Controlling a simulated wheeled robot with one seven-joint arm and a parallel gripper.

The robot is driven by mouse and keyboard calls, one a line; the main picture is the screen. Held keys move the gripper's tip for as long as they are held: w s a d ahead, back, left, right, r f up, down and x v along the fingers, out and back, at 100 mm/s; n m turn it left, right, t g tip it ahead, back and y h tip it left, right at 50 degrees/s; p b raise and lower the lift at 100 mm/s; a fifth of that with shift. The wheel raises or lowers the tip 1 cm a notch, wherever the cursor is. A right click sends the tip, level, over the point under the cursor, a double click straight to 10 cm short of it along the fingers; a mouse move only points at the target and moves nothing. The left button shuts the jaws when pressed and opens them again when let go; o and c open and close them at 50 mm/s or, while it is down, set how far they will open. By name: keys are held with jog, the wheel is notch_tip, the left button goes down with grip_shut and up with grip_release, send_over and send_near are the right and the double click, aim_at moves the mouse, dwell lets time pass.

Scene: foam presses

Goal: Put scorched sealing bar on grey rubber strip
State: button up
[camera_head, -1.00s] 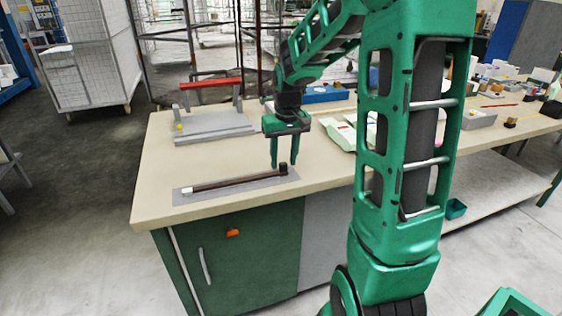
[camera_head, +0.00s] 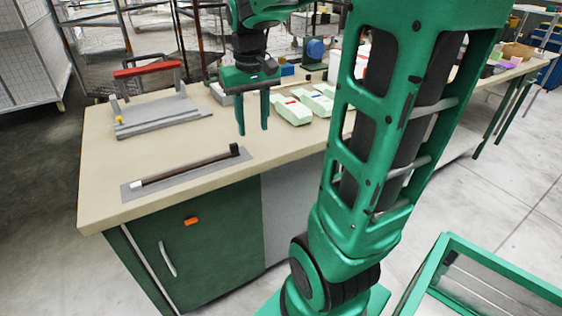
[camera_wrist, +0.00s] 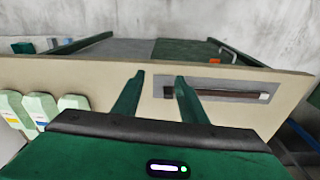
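The scorched sealing bar (camera_head: 188,166) is a long dark brown bar with a white end at the left and a black end at the right. It lies lengthwise on the flat grey rubber strip (camera_head: 195,172) near the table's front edge. The wrist view also shows the bar (camera_wrist: 225,93) and the strip (camera_wrist: 210,82). My gripper (camera_head: 253,128) is upright above the table, beyond and right of the bar's black end. Its two fingers, also in the wrist view (camera_wrist: 160,82), are apart with nothing between them.
A grey press with a red handle (camera_head: 146,68) stands at the table's back left. Pale green packets (camera_head: 294,110) lie right of my gripper. The green cabinet (camera_head: 195,250) is below the table. The tabletop between press and strip is clear.

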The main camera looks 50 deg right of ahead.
jog(key=s+a+f+m, duration=0.1)
jog(key=s+f, duration=0.2)
jog(key=s, duration=0.6)
jog(key=s+a+f+m, duration=0.1)
jog(key=s+f, duration=0.3)
jog(key=s, duration=0.5)
jog(key=shift+s+a+g+y, duration=0.3)
jog(key=shift+g+y, duration=0.1)
